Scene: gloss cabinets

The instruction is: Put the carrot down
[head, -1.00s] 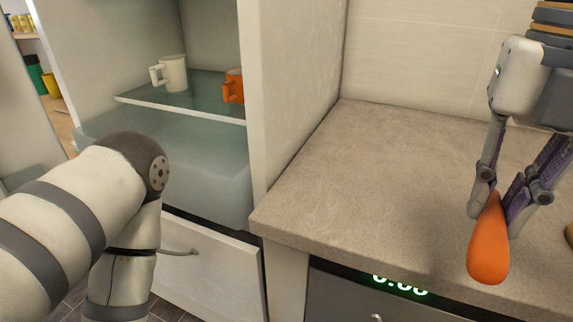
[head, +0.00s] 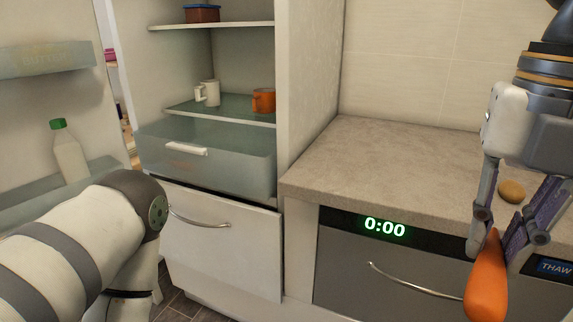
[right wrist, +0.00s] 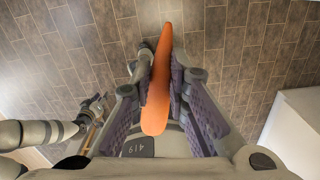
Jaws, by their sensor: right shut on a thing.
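The orange carrot (head: 486,283) is held in my right gripper (head: 497,243), hanging down in front of the counter's front edge in the head view. In the right wrist view the carrot (right wrist: 160,85) lies lengthwise between the two fingers of the right gripper (right wrist: 160,90), with tiled floor below. My left arm comes in at the lower left of the head view; its gripper is not visible there.
The stone counter (head: 385,160) is mostly bare, with a small round brownish item (head: 511,191) near the right gripper. Below is an appliance (head: 400,262) showing 0:00. At left stands an open fridge with a white mug (head: 209,92), an orange mug (head: 264,100) and a bottle (head: 68,152).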

